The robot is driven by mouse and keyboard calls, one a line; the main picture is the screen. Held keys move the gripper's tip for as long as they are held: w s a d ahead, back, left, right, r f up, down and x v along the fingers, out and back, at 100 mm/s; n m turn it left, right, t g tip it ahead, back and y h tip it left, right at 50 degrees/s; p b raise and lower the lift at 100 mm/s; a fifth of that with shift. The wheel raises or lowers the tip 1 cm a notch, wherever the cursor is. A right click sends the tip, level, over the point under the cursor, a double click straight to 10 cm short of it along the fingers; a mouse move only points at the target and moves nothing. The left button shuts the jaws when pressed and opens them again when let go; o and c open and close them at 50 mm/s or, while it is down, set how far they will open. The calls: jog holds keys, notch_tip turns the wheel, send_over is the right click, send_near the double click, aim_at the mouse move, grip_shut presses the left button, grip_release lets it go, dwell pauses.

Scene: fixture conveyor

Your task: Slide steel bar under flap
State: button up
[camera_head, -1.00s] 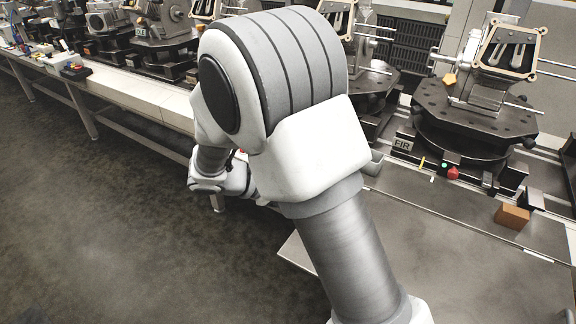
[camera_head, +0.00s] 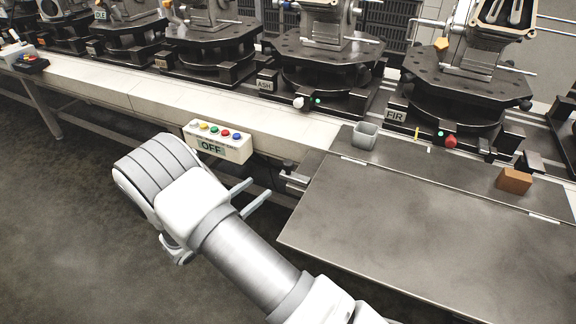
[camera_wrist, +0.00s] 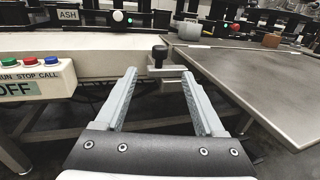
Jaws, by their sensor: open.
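The flap (camera_head: 420,240) is a wide grey metal plate, lying about level along the front of the bench; it also shows in the wrist view (camera_wrist: 262,85). At its left end, a short steel piece with a black knob (camera_head: 292,178) looks like the end of the steel bar. The rest of the bar is hidden or cannot be told apart. The knobbed end shows in the wrist view (camera_wrist: 166,70), just beyond my fingertips. My gripper (camera_head: 260,187) is open and empty, left of that end and apart from it; its two fingers fill the middle of the wrist view (camera_wrist: 159,76).
A control box (camera_head: 218,142) with coloured buttons and an OFF display hangs on the bench front, left of my gripper. Machine fixtures (camera_head: 325,75) line the bench. Open floor (camera_head: 70,220) lies left.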

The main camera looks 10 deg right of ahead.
aim_at(285, 167)
jog(key=b+x, duration=0.2)
jog(key=x, duration=1.2)
grip_shut()
dwell(1.0)
